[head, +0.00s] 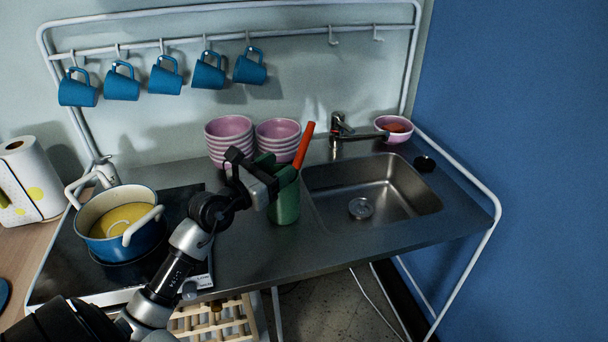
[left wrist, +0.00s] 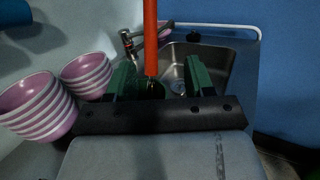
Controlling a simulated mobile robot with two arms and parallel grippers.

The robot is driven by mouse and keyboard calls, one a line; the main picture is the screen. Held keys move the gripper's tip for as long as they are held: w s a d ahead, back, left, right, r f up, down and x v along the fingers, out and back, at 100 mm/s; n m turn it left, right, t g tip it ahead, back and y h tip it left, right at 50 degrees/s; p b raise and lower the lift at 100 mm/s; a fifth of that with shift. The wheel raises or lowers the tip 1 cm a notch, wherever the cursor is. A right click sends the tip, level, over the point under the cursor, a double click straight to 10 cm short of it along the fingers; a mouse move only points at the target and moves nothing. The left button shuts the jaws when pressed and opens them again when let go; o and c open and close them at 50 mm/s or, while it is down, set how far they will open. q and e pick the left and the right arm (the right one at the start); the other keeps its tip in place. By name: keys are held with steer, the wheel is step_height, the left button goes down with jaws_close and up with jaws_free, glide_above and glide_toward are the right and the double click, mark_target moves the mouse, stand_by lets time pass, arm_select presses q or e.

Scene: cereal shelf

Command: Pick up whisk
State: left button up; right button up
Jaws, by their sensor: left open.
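An orange-red handle (head: 304,146), likely the whisk's, sticks up and leans slightly right out of a green container (head: 285,207) on the metal counter. Its lower end is hidden inside the container. My left gripper (head: 276,172) is open at the container's top, close to the handle. In the left wrist view the handle (left wrist: 151,38) rises between the two green fingers (left wrist: 160,76), with a gap on each side, nearer the left finger. I cannot tell whether it lies fully within the jaws' depth. My right gripper is not in view.
Stacked pink bowls (head: 228,137) stand behind the gripper. A sink (head: 405,202) with a faucet (head: 338,124) lies to the right. A blue pot (head: 130,246) sits on the stove at left. Blue mugs (head: 166,77) hang above. The counter's front strip is clear.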

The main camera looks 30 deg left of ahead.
mark_target(300, 150)
arm_select(q)
steer(key=shift+m+g+y, duration=0.4)
steer(key=shift+m, duration=0.1)
steer(key=w, duration=0.2)
steer(key=w+p, duration=0.1)
steer(key=w, duration=0.3)
steer(key=shift+a+f, duration=0.15)
steer(key=shift+a, duration=0.15)
steer(key=w, duration=0.1)
steer(key=w+p, duration=0.1)
steer(key=w, duration=0.1)
steer(key=w+d+p, duration=0.1)
steer(key=shift+w+r, duration=0.25)
steer(key=shift+w, duration=0.4)
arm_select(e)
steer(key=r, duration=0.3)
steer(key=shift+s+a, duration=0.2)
arm_select(q)
steer(key=shift+s, duration=0.1)
steer(key=shift+c, duration=0.3)
jaws_close()
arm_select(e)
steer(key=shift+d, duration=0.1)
